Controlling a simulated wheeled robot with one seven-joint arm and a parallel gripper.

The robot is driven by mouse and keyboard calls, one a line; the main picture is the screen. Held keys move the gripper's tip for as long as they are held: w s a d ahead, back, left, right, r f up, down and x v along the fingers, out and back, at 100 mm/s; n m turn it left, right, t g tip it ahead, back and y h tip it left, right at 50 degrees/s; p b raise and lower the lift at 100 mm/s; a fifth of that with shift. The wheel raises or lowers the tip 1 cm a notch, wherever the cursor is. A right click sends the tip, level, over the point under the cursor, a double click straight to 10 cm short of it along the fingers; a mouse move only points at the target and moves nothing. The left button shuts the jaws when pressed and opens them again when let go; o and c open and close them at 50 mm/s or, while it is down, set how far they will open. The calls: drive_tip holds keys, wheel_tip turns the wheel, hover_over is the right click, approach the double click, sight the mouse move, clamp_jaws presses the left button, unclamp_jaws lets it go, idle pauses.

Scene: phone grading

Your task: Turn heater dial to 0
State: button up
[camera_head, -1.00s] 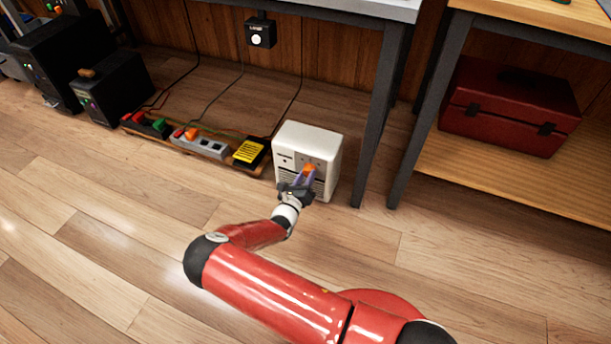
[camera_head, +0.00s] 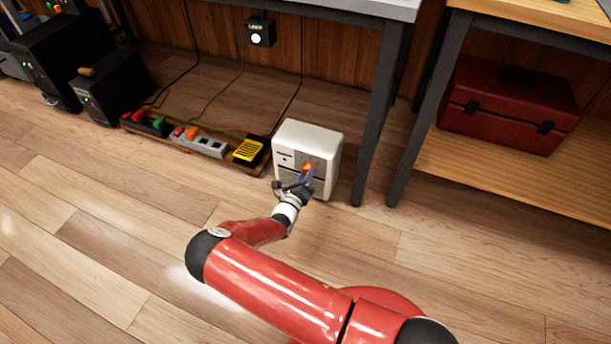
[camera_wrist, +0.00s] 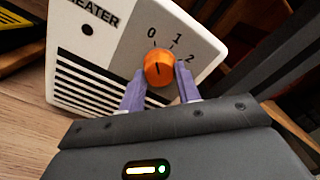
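The white heater (camera_head: 320,141) stands on the floor beside a table leg. Its orange dial (camera_wrist: 159,68) is on the front face, with the numbers 0, 1 and 2 around it in the wrist view. The dark line on the dial runs nearly upright in that view, toward the 0 side of the 1. My gripper (camera_wrist: 160,80) has one purple finger on each side of the dial, and both appear to touch it. In the head view my gripper (camera_head: 305,178) is in front of the heater, and the fingers partly cover the dial (camera_head: 309,168).
A yellow-and-black box (camera_head: 250,151) and a power strip (camera_head: 199,141) lie left of the heater. The table leg (camera_head: 377,120) is close on its right. A red toolbox (camera_head: 510,105) sits on a low shelf at right. The floor in front is open.

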drive_tip(key=o, duration=0.5)
drive_tip(key=shift+c, duration=0.2)
drive_tip(key=v, duration=0.7)
drive_tip(key=shift+s+a+p, duration=0.15)
drive_tip(key=shift+s+p, duration=0.2)
drive_tip(key=s+d+r+m+g+h+p, duration=0.1)
drive_tip(key=s+d+r+m+g+h, duration=0.15)
drive_tip(key=d+r+m+g, duration=0.75)
drive_tip(key=s+d+r+m+g+h+p, duration=0.1)
drive_tip(key=s+d+r+m+g+p, duration=0.2)
drive_tip(key=d+r+m, duration=0.75)
drive_tip(key=s+r+m+y+p, duration=0.1)
drive_tip(key=s+r+m+y, duration=0.4)
drive_tip(key=s+r+m, duration=0.5)
drive_tip(key=s+r+m+t+y+p, duration=0.1)
drive_tip(key=s+r+m+y, duration=0.3)
drive_tip(key=s+r+m, duration=0.6)
wheel_tip(320, 180, up, 7)
drive_tip(key=shift+s+d+r+m+t+y, duration=0.25)
drive_tip(key=shift+s+m+t+y, duration=0.1)
drive_tip(key=shift+s, duration=0.65)
